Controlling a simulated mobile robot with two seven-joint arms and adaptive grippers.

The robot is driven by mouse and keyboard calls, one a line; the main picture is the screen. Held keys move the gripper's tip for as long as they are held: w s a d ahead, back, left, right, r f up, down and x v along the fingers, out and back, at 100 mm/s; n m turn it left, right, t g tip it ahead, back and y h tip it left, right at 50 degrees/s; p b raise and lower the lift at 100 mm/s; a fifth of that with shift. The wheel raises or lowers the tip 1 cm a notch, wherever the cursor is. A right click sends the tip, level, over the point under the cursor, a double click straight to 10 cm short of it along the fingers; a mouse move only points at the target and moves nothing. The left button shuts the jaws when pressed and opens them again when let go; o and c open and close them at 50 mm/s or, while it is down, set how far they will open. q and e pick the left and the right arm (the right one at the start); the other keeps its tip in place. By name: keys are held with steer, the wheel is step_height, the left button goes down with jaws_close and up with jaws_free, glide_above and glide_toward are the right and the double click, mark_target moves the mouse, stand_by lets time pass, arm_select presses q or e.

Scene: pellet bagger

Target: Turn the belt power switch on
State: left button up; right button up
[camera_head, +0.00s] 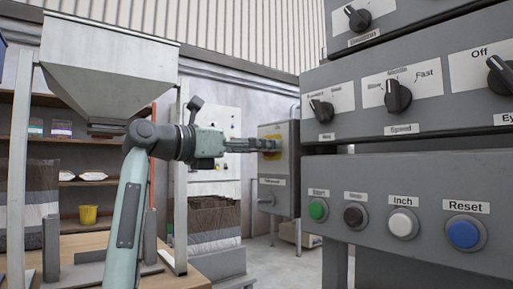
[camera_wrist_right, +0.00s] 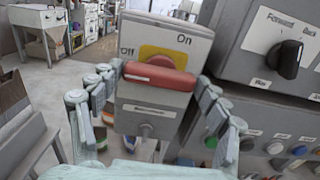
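The belt power switch has a red handle (camera_wrist_right: 159,76) on a yellow plate (camera_wrist_right: 170,54), on the front of a grey box. The handle lies about level; "Off" is printed at the left and "On" at the top. In the head view the grey switch box (camera_head: 286,183) stands past the machine panels. My right gripper (camera_head: 268,145) reaches to it from the left. In the right wrist view my right gripper (camera_wrist_right: 160,82) is spread wide, one set of fingers at each end of the handle, open. Contact with the handle is unclear. My left gripper is not in view.
A grey button panel (camera_head: 382,249) and knob panels (camera_head: 443,118) stand close at the right. A metal hopper (camera_head: 108,65) on legs stands at the left.

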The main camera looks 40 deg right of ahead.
steer(key=c, duration=0.6)
